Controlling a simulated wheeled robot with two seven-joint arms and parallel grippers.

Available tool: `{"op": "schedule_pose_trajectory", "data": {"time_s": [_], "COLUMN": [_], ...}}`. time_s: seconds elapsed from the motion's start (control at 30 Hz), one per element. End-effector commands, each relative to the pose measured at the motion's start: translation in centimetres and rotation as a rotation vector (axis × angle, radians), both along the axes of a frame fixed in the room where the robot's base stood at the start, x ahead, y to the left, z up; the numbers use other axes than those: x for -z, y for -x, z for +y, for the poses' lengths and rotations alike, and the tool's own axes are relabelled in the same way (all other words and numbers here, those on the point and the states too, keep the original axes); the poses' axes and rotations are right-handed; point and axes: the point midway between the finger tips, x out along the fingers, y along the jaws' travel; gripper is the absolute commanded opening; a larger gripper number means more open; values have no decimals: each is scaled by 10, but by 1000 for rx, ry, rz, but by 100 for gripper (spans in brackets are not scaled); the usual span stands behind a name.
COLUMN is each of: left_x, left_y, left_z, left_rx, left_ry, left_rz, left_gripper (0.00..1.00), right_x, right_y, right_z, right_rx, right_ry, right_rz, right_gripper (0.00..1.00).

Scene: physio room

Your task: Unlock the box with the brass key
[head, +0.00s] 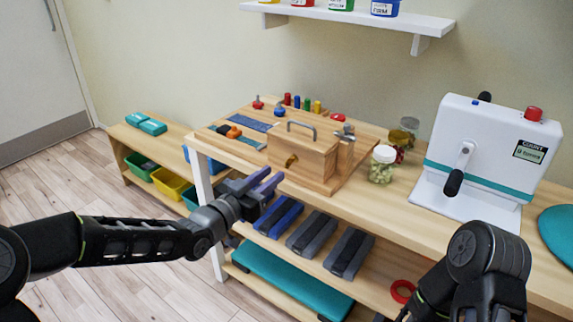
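A wooden box (312,163) with a grey bar handle on top stands on the long wooden table, on a board with several fittings. A small brass-coloured piece (291,161) shows on its front face; I cannot tell whether it is the key or a lock plate. No separate brass key can be made out. My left gripper (275,174) is in front of the table's front edge, left of and below the box front. Its two fingers are apart with nothing seen between them. My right arm is at the lower right; its fingers are out of view.
A glass jar (382,165) stands right of the box. A white machine (487,150) with a crank stands further right. Coloured pegs and a blue strip (251,122) are behind and left of the box. A lower shelf holds dark blocks (349,253).

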Motion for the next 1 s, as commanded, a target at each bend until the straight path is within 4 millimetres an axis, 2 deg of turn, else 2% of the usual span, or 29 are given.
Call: {"op": "schedule_pose_trajectory", "data": {"time_s": [0.5,0.83,1.0], "left_x": [1,1,0], "left_y": [-55,-58,-58], "left_z": [-41,-42,-42], "left_rx": [1,0,0], "left_ry": [1,0,0], "left_rz": [2,1,1], "left_gripper": [26,26,12], "right_x": [-1,-1,-1], "right_y": [0,0,0], "right_z": [0,0,0], "right_rx": [0,0,0], "right_ry": [0,0,0], "right_rz": [0,0,0], "right_gripper": [36,36,36]}}
